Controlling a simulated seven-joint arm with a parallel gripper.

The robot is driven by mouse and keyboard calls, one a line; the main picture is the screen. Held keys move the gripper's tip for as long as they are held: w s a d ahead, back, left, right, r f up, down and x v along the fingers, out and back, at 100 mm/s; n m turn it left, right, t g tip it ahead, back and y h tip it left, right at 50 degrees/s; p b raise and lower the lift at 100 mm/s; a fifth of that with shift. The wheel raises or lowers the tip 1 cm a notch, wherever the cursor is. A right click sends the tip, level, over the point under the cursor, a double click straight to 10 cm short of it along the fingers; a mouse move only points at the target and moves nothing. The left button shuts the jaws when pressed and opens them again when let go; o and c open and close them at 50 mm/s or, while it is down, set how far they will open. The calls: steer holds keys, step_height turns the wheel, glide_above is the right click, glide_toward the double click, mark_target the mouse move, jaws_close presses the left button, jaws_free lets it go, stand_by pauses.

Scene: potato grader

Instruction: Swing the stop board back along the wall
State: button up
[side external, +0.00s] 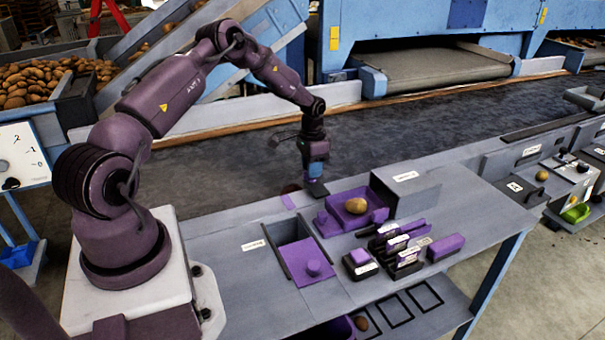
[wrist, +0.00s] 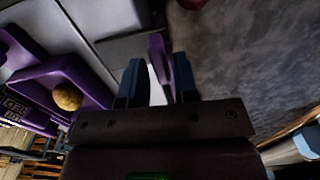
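A narrow purple board, which I take to be the stop board (wrist: 158,58), shows in the wrist view just ahead of my gripper (wrist: 159,78). The two blue fingers stand apart, with a pale gap between them. The board's near end is at the gap, closer to the right finger; I cannot tell whether they touch. In the side view my gripper (side external: 317,178) points down at the bench's far edge, beside the belt. There the fingers and the board's hinge are too small or hidden to make out. A flat purple strip (side external: 288,201) lies just left of it.
A purple tray (side external: 333,220) with a potato (side external: 356,206) is close to the right of my gripper, with a grey box (side external: 405,190) behind. A purple-lidded bin (side external: 303,266) and several small labelled blocks (side external: 400,245) are nearer. The dark belt (side external: 230,165) beyond is clear.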

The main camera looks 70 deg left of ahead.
steer(key=shift+r, duration=2.45)
steer(key=s+d, duration=0.1)
steer(key=s+d+n, duration=0.1)
steer(key=shift+s+d+f+g+h, duration=0.15)
steer(key=shift+s+f+g+h, duration=0.15)
steer(key=shift+f+g, duration=0.1)
steer(key=s+d+r+t, duration=0.3)
steer(key=s+d+r, duration=0.7)
steer(key=d+r, duration=0.2)
steer(key=s+d+r+t, duration=0.3)
steer(key=s+d+r, duration=0.7)
steer(key=d+r, duration=0.3)
step_height(320, 180, up, 3)
steer(key=shift+s+f+m, duration=0.15)
steer(key=shift+s+m, duration=0.15)
steer(key=shift+s, duration=0.1)
